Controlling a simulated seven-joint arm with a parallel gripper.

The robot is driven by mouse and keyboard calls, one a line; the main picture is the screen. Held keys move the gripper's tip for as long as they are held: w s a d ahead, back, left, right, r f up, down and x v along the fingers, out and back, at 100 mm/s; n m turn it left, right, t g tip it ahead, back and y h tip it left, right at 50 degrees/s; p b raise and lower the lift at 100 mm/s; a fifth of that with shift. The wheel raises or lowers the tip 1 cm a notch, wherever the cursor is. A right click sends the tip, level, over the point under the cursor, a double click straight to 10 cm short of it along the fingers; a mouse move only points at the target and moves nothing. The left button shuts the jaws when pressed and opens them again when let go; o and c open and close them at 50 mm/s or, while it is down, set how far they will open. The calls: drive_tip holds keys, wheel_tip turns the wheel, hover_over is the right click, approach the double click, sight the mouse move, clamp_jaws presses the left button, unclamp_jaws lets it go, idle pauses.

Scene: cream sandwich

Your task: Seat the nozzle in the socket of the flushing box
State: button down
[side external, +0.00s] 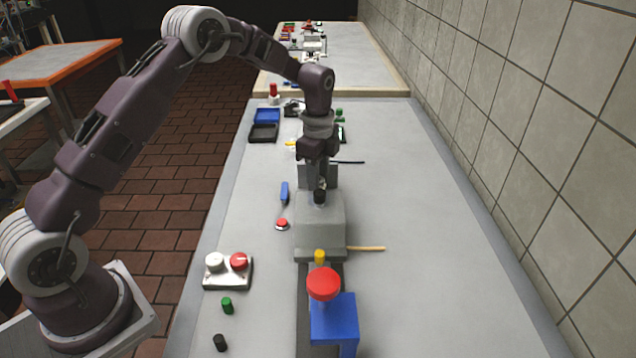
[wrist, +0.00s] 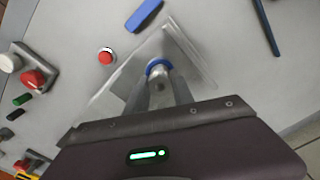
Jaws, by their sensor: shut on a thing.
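The flushing box, a grey block (side external: 320,235) with a wider base, stands in the middle of the table in the side view. Its grey top also shows in the wrist view (wrist: 122,82). My gripper (side external: 320,183) points down over the box and is shut on the nozzle, a small silvery piece (wrist: 159,82) between the fingertips in the wrist view. A blue ring (wrist: 158,65) shows around or just behind the nozzle. A short dark cylinder (side external: 319,197) shows at the box top below my gripper. I cannot tell whether the nozzle is inside the socket.
A blue block with a red knob (side external: 323,284) stands in front of the box. A switch box (side external: 228,270), a red button (side external: 282,224) and a blue-handled tool (side external: 285,193) lie left. A wooden stick (side external: 366,249) lies right. The table's right side is mostly clear.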

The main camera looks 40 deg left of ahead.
drive_tip(key=shift+f, duration=0.35)
drive_tip(key=shift+f, duration=0.1)
drive_tip(key=c, duration=1.1)
unclamp_jaws()
